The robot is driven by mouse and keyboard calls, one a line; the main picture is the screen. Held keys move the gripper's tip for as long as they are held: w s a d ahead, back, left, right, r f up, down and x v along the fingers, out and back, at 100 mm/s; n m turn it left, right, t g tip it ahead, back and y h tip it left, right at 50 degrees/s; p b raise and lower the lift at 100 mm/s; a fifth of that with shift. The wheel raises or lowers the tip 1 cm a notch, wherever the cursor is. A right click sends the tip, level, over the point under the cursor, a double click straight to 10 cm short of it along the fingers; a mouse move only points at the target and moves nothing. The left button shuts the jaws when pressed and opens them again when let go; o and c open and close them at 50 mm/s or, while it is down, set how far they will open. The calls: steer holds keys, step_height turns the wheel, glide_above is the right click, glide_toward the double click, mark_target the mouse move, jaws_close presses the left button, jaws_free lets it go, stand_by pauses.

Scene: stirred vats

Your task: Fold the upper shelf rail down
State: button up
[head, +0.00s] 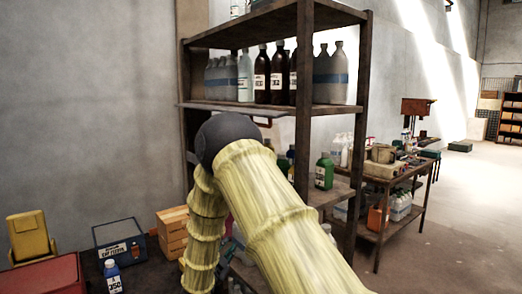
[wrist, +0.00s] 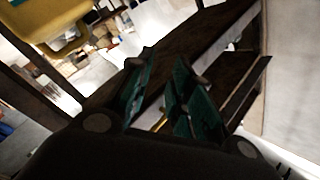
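The upper shelf rail (head: 235,109) is a thin grey bar along the front of the bottle shelf in the head view. It appears to stand out roughly level from the shelf edge, with a small dark bracket-like piece below it. In the wrist view a dark strip with a pale edge (wrist: 248,93) runs slantwise right of the fingers; I cannot tell whether it is the rail. My gripper (wrist: 164,72) shows two green-padded fingers standing apart, with nothing clearly held between them. In the head view my yellow-sleeved arm hides the gripper.
Brown bottles (head: 270,75) and grey bottles (head: 330,75) stand on the shelf behind the rail. A dark upright post (head: 303,100) is at the rack's front right. A green jug (head: 323,172) sits lower.

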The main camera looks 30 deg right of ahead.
steer(key=s+d+r+m+g+h+p, duration=0.15)
steer(key=r+m+g+h+p, duration=0.55)
steer(key=r, duration=1.2)
steer(key=d+r+m+g+h+p, duration=0.15)
steer(key=r+m+g, duration=0.25)
steer(key=r+m, duration=1.05)
steer(key=shift+w+d+r+n+g+p, duration=0.15)
steer(key=shift+d+r+n+p, duration=0.55)
steer(key=shift+d+r, duration=0.9)
steer(key=shift+d+r+n+g+p, duration=0.1)
steer(key=shift+d+r+n+p, duration=0.8)
steer(key=shift+d, duration=1.1)
steer(key=shift+w+d+r+n+g+p, duration=0.15)
steer(key=shift+d+r+n+p, duration=0.25)
steer(key=shift+d+r, duration=1.3)
steer(key=shift+s+f, duration=0.1)
steer(key=shift+f, duration=0.05)
steer(key=shift+y, duration=0.25)
jaws_close()
